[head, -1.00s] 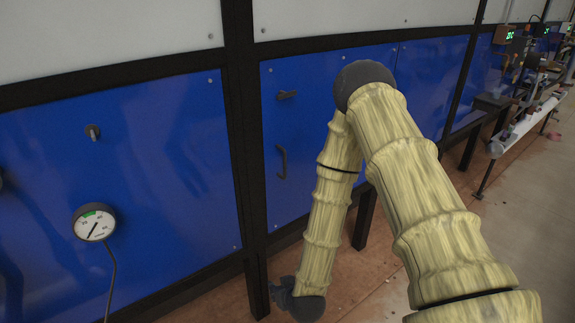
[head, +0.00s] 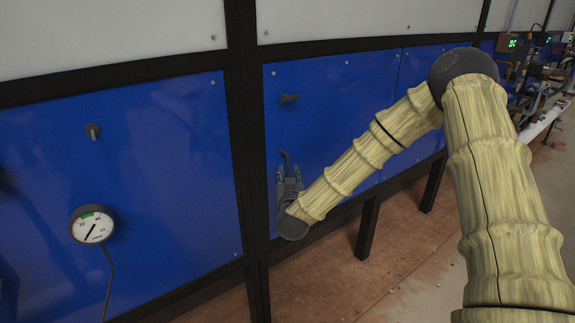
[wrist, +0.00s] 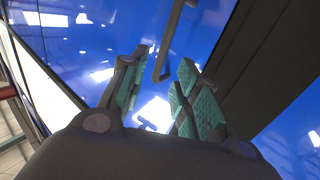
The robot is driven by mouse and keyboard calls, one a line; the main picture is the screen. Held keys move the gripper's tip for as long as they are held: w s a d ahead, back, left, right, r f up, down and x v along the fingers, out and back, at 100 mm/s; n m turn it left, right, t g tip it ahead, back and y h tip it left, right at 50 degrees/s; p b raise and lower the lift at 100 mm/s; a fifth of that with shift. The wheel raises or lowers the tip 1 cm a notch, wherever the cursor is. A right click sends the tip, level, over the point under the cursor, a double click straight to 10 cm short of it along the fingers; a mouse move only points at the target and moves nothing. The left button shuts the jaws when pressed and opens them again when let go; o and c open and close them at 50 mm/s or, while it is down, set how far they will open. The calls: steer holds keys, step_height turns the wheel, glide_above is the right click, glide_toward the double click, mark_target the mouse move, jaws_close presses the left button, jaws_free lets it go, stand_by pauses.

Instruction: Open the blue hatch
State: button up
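The blue hatch (head: 345,110) is a blue panel in a dark frame, right of the dark post in the head view. It looks closed. A small dark latch knob (head: 289,98) sits near its upper left. Below the knob is a dark bar handle (head: 286,158), its lower part hidden by my gripper. My gripper (head: 289,173) is at the handle's lower part. In the wrist view the handle (wrist: 170,45) runs into the space between the open, green-padded fingers (wrist: 157,90). I cannot tell whether a finger touches it.
A round gauge (head: 93,224) with a cable and another knob (head: 93,131) are on the blue panel to the left. A dark post (head: 245,150) separates the panels. A cluttered bench (head: 540,120) stands far right.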

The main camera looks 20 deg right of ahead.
mark_target(287, 166)
steer(key=p+x, duration=0.1)
steer(key=x, duration=0.5)
steer(key=shift+w+d, duration=0.15)
steer(key=shift+w, duration=0.25)
jaws_close()
